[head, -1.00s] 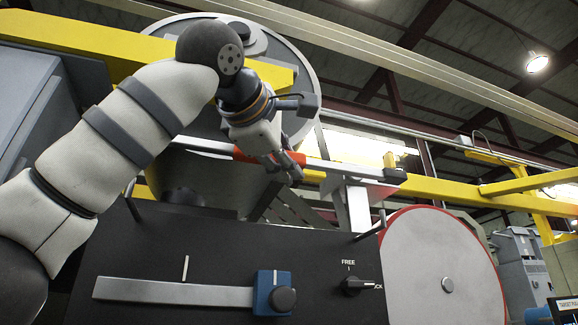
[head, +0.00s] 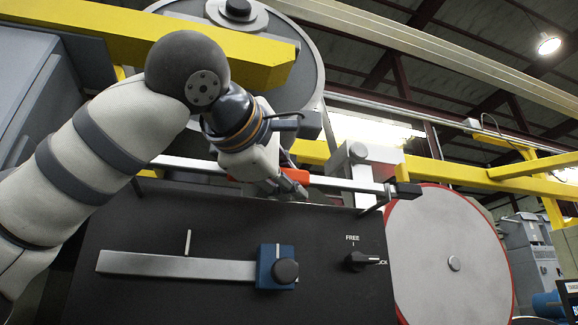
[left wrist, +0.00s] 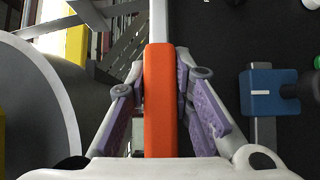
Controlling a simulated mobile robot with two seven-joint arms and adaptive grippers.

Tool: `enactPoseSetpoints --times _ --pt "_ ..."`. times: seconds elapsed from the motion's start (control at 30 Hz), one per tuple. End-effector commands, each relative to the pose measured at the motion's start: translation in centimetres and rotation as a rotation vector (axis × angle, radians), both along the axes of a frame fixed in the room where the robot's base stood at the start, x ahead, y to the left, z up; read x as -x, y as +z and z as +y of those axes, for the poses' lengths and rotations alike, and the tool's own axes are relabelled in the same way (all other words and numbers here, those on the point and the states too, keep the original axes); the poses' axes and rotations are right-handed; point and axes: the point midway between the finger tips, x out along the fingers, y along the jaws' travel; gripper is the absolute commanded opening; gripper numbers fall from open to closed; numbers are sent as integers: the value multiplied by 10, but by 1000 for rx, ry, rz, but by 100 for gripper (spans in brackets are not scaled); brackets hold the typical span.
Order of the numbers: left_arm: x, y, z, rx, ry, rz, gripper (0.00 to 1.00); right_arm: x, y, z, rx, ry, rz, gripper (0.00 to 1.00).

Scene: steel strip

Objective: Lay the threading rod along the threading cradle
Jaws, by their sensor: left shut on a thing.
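The threading rod is a pale metal bar (head: 345,183) with an orange-red sleeve (head: 295,174) and a black end (head: 406,190). It lies nearly level across the head view, close above the front panel's top edge. My left gripper (head: 290,188) is shut on the orange sleeve, which also shows between the purple finger pads in the left wrist view (left wrist: 160,100). The threading cradle appears to be the dark prongs at the panel top; the right prong (head: 376,204) is close to the rod. I cannot tell whether they touch. My forearm and gripper hide part of the rod.
The black front panel (head: 220,225) carries a blue block with a knob (head: 276,266), a grey bar (head: 170,264) and a FREE/lock switch (head: 360,259). A red-rimmed disc (head: 450,240) is at right. A pale post (head: 359,170) stands behind the rod. A yellow beam (head: 190,40) crosses above.

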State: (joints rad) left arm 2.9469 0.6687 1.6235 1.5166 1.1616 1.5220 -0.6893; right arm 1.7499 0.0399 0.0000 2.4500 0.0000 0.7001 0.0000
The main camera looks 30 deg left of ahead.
Motion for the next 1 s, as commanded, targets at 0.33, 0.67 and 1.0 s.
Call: enactPoseSetpoints --times 0.33,0.67,1.0 --pt "1 -1 0 1 -1 -2 0 0 0 0 0 0 -1 0" --pt "1 -5 0 -1 0 -3 0 0 0 0 0 0 -2 0" --pt "1 -12 0 0 -1 -3 23 -1 1 0 0 0 -2 0"
